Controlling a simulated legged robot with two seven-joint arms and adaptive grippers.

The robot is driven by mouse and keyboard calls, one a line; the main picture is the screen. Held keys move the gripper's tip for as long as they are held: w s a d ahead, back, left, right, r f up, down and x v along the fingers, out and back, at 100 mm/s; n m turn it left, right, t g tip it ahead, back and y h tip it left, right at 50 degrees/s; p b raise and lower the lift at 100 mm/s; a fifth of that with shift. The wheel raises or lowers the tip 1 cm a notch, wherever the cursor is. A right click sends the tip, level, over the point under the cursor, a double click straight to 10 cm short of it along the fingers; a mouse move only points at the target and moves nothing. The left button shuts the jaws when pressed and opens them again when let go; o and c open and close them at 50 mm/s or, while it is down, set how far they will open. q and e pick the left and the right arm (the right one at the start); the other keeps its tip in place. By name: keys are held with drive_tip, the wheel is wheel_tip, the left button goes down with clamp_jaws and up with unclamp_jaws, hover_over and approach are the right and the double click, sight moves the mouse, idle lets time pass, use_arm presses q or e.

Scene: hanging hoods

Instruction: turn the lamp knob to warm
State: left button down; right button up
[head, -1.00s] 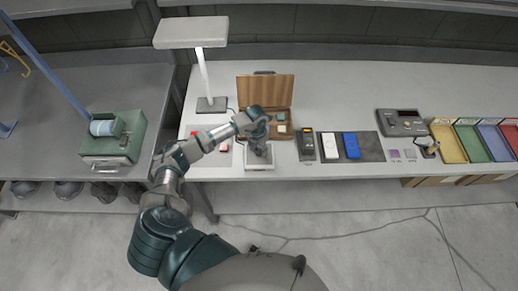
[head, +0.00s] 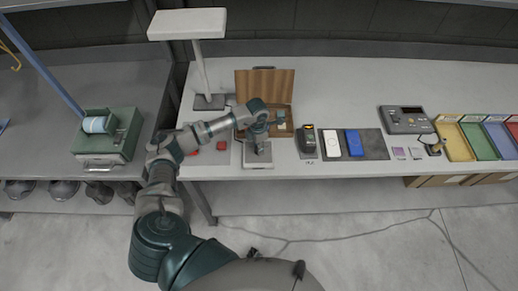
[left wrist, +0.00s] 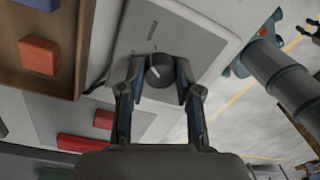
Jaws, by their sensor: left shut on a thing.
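The knob (left wrist: 160,72) is dark and round with a white pointer line, on a pale box (left wrist: 165,35) in the left wrist view. My left gripper (left wrist: 160,82) is shut on it, a finger on each side. In the head view my left gripper (head: 257,146) reaches down over the small pale box (head: 257,155) at the table's front edge and hides the knob. The white lamp (head: 188,25) stands behind on a dark base. The labels by the knob are too small to read. My right gripper is not in view.
An open wooden case (head: 264,86) stands just behind the box. Red blocks (head: 222,146) lie on a grey mat to the left. A dark handheld device (head: 308,139) and a dark mat with a blue block (head: 354,143) are to the right.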

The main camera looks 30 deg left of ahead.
use_arm(q)
drive_tip(key=shift+m+b, duration=1.2)
drive_tip(key=shift+m, duration=0.9)
drive_tip(key=shift+a, duration=0.1)
drive_tip(key=shift+r, duration=0.1)
drive_tip(key=c, duration=0.8)
unclamp_jaws()
drive_tip(key=r, duration=1.1)
drive_tip(key=shift+w+a+r, duration=0.25)
drive_tip(key=shift+w+r, duration=0.1)
